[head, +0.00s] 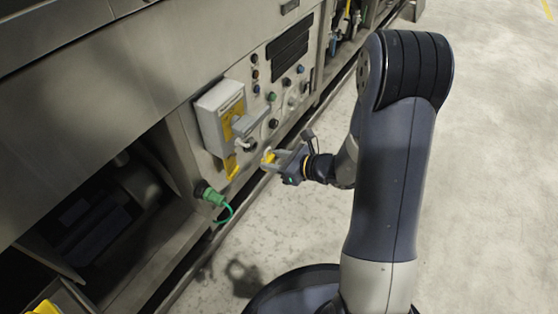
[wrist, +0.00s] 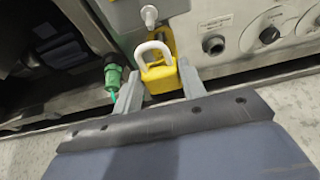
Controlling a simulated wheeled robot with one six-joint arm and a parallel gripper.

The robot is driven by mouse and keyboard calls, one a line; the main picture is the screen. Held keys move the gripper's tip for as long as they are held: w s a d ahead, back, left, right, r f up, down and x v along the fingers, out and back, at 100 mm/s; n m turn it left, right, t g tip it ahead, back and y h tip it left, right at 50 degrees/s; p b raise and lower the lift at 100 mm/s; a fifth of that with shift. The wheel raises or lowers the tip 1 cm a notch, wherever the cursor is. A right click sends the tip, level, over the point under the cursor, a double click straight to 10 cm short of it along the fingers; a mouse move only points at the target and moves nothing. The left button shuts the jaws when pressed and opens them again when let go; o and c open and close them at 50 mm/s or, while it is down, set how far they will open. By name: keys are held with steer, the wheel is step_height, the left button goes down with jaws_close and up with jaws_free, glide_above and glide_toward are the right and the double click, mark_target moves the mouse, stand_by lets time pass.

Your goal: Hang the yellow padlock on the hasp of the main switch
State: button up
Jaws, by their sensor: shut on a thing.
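The yellow padlock (wrist: 160,77) is between the fingers of my gripper (wrist: 158,92) in the wrist view, its pale shackle pointing up and away from me. In the head view my gripper (head: 274,158) is shut on the padlock (head: 268,156), a little out from the panel, to the lower right of the main switch. The main switch (head: 222,116) is a light grey box with a yellow plate and a grey handle (head: 248,124). In the wrist view a pale round-ended peg (wrist: 149,15) shows just beyond the shackle, apart from it. I cannot make out the hasp clearly.
A green plug (head: 212,196) with a green cable sticks out at the lower left of the switch; it also shows in the wrist view (wrist: 113,77). Buttons and knobs (head: 272,97) line the panel to the right. An open bay (head: 90,215) lies left. The floor is clear.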

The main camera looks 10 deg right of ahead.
steer(key=r+b+x, duration=0.1)
steer(key=x, duration=0.6)
steer(key=shift+w+a, duration=0.4)
steer(key=shift+a, duration=0.15)
stand_by(0.5)
stand_by(0.4)
steer(key=o, duration=1.1)
steer(key=shift+p+v, duration=1.55)
steer(key=shift+v, duration=3.9)
steer(key=shift+a+r, duration=0.1)
